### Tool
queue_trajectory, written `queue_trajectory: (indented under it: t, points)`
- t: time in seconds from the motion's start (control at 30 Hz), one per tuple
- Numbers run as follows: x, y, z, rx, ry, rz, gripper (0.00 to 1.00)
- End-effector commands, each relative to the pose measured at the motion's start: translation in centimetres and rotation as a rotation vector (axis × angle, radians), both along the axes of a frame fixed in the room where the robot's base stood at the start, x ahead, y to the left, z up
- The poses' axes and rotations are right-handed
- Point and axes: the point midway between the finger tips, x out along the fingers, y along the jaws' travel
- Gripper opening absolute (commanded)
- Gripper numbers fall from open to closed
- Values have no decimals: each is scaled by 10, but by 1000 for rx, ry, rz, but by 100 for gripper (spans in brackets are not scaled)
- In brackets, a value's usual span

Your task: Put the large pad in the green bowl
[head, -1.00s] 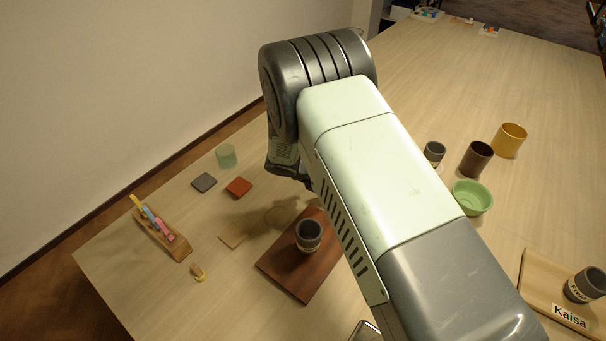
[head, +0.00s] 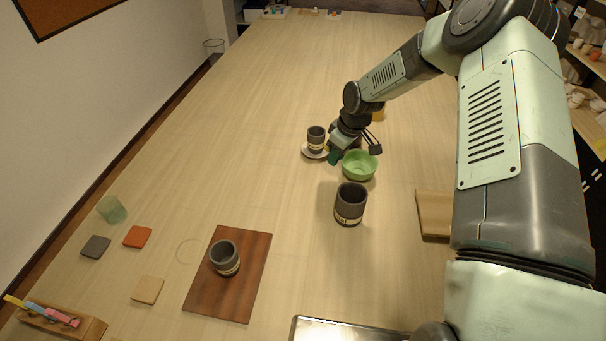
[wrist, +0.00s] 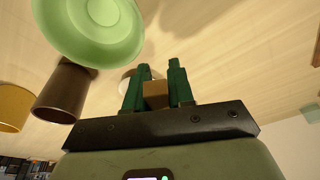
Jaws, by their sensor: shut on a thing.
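The green bowl (head: 359,172) stands on the table in the head view, empty as far as I see; it also shows at upper left in the wrist view (wrist: 92,25). My gripper (head: 333,158) is just left of the bowl, beside a saucer with a cup. In the wrist view its green fingers (wrist: 156,85) are shut on a small brown block-like thing (wrist: 155,97). I cannot tell whether this is the large pad. In the head view the held thing is hidden. A grey pad (head: 95,247), an orange pad (head: 138,236) and a tan pad (head: 147,290) lie at left.
A dark cup (head: 316,137) stands on a white saucer (head: 306,153) beside my gripper. Another dark cup (head: 350,205) stands before the bowl. A brown cup (wrist: 62,92) and yellow cup (wrist: 14,107) are near it. A third dark cup (head: 224,260) sits on a red-brown board (head: 240,288).

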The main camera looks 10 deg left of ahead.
Motion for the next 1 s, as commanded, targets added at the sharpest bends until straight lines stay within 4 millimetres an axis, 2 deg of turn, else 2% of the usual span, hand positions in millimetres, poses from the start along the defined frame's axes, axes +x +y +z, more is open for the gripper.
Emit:
queue_trajectory:
  t: [0.03, 0.1, 0.2, 0.4, 0.57, 1.0]
  points:
    - [8, -17, 9, 30, -18, -66, 0]
    - [18, -35, 19, 60, -41, -140, 0]
    - [27, -52, 29, 88, -63, -210, 0]
    - [33, -66, 35, 107, -80, -264, 0]
    - [33, -66, 22, 107, -80, -265, 0]
    - [33, -67, -28, 106, -81, -263, 0]
